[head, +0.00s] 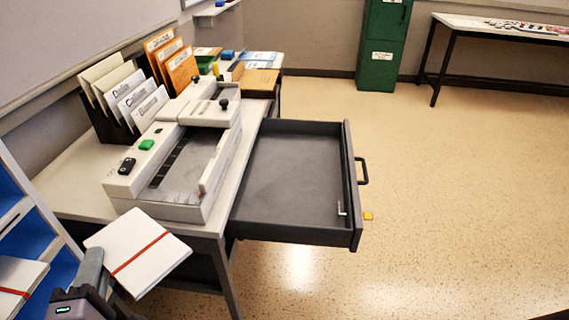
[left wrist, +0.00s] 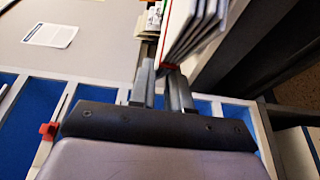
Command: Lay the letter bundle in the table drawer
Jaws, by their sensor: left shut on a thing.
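The letter bundle (head: 150,240), white envelopes with a red band, is held in my left gripper (head: 98,268) at the lower left of the head view. The bundle is in the air in front of the table, left of the drawer. In the left wrist view the gripper's fingers (left wrist: 165,88) close on the edge of the bundle (left wrist: 196,28). The dark grey table drawer (head: 290,180) is pulled open, and its floor looks bare except for a small pale bracket-like piece near the front corner. My right gripper is not in view.
A white machine (head: 170,165) stands on the table beside the drawer, with letter racks (head: 125,95) behind. Blue shelving (head: 30,235) at left holds another red-banded bundle (head: 18,282). Floor to the right is clear.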

